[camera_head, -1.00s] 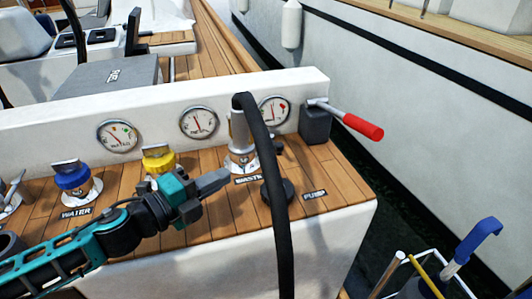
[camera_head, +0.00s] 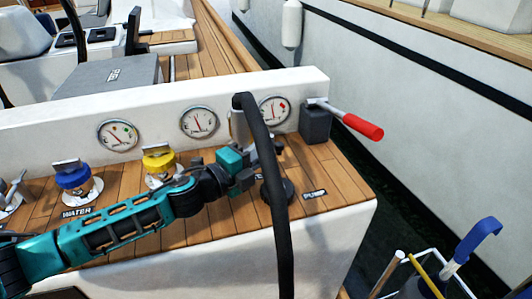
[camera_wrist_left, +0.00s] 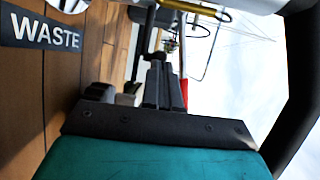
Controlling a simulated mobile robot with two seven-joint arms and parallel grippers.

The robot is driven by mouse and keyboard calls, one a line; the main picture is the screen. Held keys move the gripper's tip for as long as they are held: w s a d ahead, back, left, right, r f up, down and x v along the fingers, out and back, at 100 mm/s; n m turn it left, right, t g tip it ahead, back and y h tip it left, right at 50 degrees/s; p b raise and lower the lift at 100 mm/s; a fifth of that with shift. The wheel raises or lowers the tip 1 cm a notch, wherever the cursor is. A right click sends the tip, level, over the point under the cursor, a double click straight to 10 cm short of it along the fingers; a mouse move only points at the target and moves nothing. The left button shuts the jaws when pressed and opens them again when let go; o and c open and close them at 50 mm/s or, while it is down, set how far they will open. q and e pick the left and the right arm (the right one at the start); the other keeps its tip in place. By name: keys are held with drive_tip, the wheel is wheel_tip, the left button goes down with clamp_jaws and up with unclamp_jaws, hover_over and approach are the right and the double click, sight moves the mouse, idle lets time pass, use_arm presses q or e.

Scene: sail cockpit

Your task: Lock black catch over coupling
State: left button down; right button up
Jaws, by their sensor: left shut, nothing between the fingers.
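The waste coupling (camera_head: 238,124) is a metal cylinder on the teak deck with the black hose (camera_head: 262,140) arching out of its top. Its lower part is hidden behind my left gripper (camera_head: 268,155). My left gripper is shut and empty, low beside the coupling, its fingers partly behind the hose. In the left wrist view its closed dark fingers (camera_wrist_left: 160,85) point away, with the WASTE label (camera_wrist_left: 42,33) at upper left. The black catch cannot be made out clearly; my gripper and the hose cover that area. My right gripper is out of view.
A blue-capped WATER fitting (camera_head: 73,178) and a yellow-capped fitting (camera_head: 160,164) stand to the left. Gauges (camera_head: 198,122) line the white panel behind. A red-handled pump lever (camera_head: 360,127) is at right. A dark round deck fitting (camera_head: 284,191) sits by the PUMP label.

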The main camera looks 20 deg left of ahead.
sight(278, 153)
use_arm(q)
drive_tip(key=shift+w+d, duration=0.3)
drive_tip(key=shift+w, duration=0.15)
drive_tip(key=shift+w+d+n+t+y+p, duration=0.15)
drive_tip(key=shift+d+n+t+y+p, duration=0.4)
drive_tip(key=shift+d+n+y, duration=0.35)
drive_tip(key=shift+w+d, duration=0.3)
drive_tip(key=shift+s+p, duration=0.1)
drive_tip(key=shift+p, duration=0.2)
